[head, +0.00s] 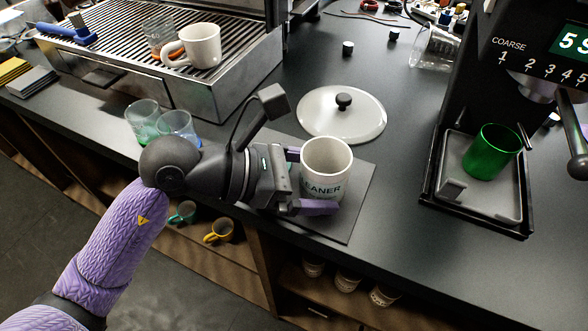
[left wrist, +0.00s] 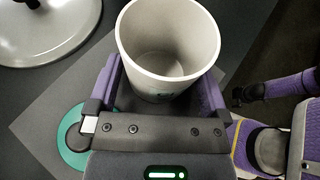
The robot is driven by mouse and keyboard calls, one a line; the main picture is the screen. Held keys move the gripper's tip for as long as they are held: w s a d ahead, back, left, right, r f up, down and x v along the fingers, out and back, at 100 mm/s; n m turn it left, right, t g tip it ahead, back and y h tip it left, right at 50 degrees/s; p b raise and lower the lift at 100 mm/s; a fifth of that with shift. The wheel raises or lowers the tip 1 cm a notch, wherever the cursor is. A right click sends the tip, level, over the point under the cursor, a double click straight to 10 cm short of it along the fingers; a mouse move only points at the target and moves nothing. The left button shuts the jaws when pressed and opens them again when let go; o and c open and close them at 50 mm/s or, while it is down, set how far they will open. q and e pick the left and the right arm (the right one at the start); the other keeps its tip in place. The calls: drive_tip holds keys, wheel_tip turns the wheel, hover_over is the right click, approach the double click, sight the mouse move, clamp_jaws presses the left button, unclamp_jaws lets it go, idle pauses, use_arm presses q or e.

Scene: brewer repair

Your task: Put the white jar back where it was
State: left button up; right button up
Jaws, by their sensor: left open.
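The white jar (head: 326,168), with "CLEANER" lettering partly visible, stands upright and without a lid on a dark square mat (head: 358,190). In the left wrist view the jar (left wrist: 168,40) looks empty inside. My left gripper (head: 306,180) is open, with one purple finger on either side of the jar. I cannot tell whether the fingers touch it. A white round lid with a black knob (head: 340,112) lies on the counter just behind the jar. My right gripper does not show in the head view.
A green cup (head: 492,152) stands on the grinder's tray (head: 448,204) at right. Two glasses (head: 142,116) stand behind my left arm. A white mug (head: 200,46) is on the espresso machine's grate. The counter between the mat and the grinder is clear.

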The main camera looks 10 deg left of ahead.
use_arm(q)
drive_tip(key=shift+a+r, duration=0.15)
drive_tip(key=shift+r, duration=0.15)
drive_tip(key=v, duration=1.1)
drive_tip(key=shift+s+a+p, duration=0.15)
drive_tip(key=shift+a+p, duration=0.2)
drive_tip(key=shift+p, duration=0.1)
idle(0.6)
